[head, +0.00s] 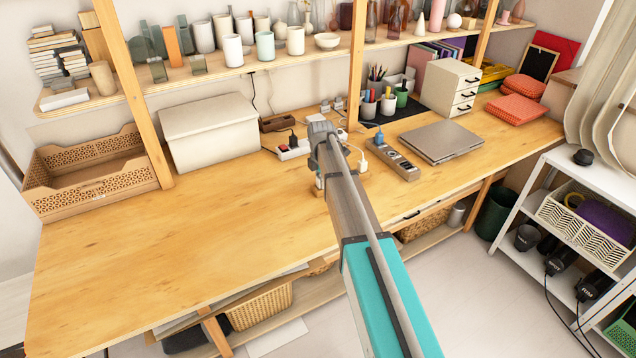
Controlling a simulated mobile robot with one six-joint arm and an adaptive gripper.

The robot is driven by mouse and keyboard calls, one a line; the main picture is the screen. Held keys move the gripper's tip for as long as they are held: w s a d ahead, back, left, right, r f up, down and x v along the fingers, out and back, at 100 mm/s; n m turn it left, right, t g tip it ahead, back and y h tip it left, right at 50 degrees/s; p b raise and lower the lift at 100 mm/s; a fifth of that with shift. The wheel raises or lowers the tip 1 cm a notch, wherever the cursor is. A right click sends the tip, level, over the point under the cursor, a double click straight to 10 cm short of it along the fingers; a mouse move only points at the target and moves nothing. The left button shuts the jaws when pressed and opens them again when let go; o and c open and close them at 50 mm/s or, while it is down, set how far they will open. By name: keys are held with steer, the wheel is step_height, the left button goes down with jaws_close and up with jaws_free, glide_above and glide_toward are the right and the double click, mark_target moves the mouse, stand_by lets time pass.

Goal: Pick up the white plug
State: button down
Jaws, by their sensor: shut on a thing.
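A white plug (362,164) with a white cord shows just right of my arm, low on the wooden table. My gripper (321,172) is at the far end of my arm, low over the table and close beside the plug. My arm hides most of the fingers and the grip. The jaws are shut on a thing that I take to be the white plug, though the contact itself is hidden. I cannot tell whether the plug is lifted or still seated.
A white power strip (293,152) with a black plug lies left of my gripper. A grey socket strip (401,165) with a blue plug (379,139) lies to the right. A laptop (440,140), pen cups and a white box (210,132) stand around. The front left table is clear.

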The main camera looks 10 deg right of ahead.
steer(key=shift+r, duration=0.1)
step_height(320, 180, up, 2)
steer(key=p, duration=0.2)
steer(key=shift+r+p, duration=0.25)
steer(key=shift+p, duration=0.15)
steer(key=s+r+p, duration=1)
steer(key=s, duration=0.4)
steer(key=shift+d+r, duration=0.15)
steer(key=shift+d, duration=0.2)
